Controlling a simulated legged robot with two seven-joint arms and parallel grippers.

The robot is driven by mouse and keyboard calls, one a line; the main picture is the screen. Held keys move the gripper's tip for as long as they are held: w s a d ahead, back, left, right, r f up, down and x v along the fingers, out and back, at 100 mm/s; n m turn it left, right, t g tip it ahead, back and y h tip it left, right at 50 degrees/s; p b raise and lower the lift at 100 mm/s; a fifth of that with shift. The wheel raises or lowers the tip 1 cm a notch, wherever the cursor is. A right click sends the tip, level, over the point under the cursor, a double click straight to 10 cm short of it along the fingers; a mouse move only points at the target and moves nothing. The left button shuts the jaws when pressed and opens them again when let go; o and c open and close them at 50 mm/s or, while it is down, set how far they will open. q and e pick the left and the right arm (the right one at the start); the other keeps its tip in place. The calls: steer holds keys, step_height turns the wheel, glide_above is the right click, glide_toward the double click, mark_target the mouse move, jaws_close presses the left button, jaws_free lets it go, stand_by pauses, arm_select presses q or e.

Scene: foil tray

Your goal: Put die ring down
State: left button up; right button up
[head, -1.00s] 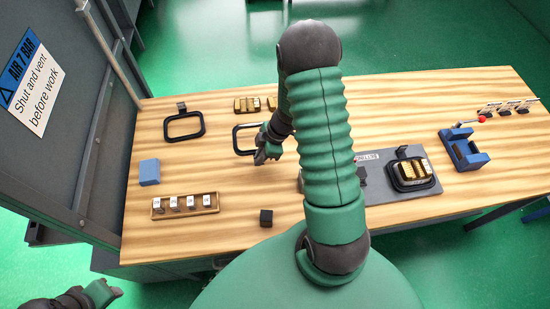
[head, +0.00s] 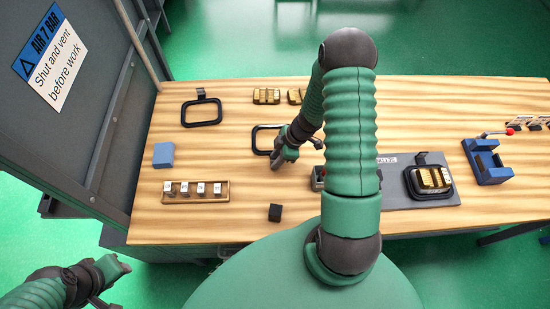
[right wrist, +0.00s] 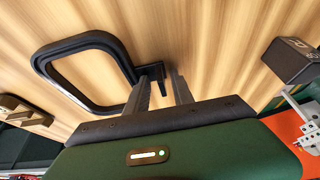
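A black rounded die ring (head: 254,140) lies on the wooden bench, partly hidden by my right arm. In the right wrist view the same ring (right wrist: 106,38) shows with a small tab (right wrist: 150,70) at its corner. My right gripper (head: 284,162) is low beside the ring's right side. Its two fingers (right wrist: 160,82) stand apart with the tab near their tips and a visible gap between them. A second black ring (head: 203,124) lies flat at the back left. My left gripper (head: 112,272) is at the lower left, off the bench; its fingers are unclear.
Gold dies (head: 267,96) sit at the back. A grey plate (head: 400,199) holds another black ring around gold pieces. A blue clamp (head: 490,170) stands right. A grey panel borders the left.

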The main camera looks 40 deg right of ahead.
steer(key=shift+s+d, duration=0.1)
steer(key=shift+d, duration=0.2)
steer(key=shift+a, duration=0.3)
